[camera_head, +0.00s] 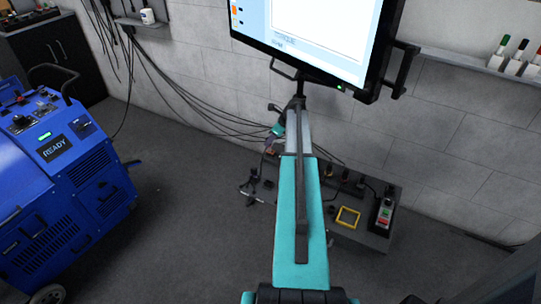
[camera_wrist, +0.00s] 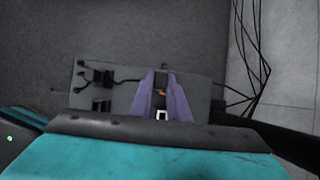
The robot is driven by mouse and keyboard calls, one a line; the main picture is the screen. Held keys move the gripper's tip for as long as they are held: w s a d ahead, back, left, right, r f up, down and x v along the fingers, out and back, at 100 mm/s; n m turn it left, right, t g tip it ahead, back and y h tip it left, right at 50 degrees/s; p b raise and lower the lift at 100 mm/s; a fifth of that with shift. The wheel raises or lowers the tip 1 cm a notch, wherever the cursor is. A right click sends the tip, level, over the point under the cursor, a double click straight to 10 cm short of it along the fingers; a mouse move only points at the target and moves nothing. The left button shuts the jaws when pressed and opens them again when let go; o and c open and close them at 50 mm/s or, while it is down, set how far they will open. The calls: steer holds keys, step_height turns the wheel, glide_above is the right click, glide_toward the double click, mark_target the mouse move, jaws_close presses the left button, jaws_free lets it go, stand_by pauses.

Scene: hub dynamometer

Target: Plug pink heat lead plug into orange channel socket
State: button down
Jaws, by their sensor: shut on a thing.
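My gripper (camera_wrist: 163,76) shows in the wrist view as two purple fingers, closed with a narrow gap between them. A small white piece (camera_wrist: 162,115) shows low between the fingers; I cannot tell whether it is part of the held thing. A tiny orange spot (camera_wrist: 162,92) shows in the gap, perhaps the orange channel socket. No pink plug can be made out; the fingers hide most of what they hold. In the head view my gripper (camera_head: 269,147) is small, at the far end of my teal arm, left of and above the grey bench panel (camera_head: 345,231).
The panel carries black fittings (camera_wrist: 101,77), a yellow square frame (camera_head: 347,217) and a control box (camera_head: 384,214) with green and red buttons. Black cables (camera_head: 205,112) hang along the wall. A monitor (camera_head: 310,35) overhangs the arm. A blue machine (camera_head: 75,165) stands left; open floor lies between.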

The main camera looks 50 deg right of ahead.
steer(key=shift+w+d, duration=0.25)
steer(key=shift+d, duration=0.7)
steer(key=shift+f, duration=0.1)
steer(key=shift+f+p, duration=0.35)
steer(key=shift+f, duration=1.45)
stand_by(0.7)
steer(key=c, duration=1.6)
jaws_free()
steer(key=shift+r, duration=0.1)
steer(key=b+v, duration=0.1)
steer(key=v, duration=1.2)
steer(key=shift+s+r, duration=0.15)
steer(key=shift+r, duration=0.1)
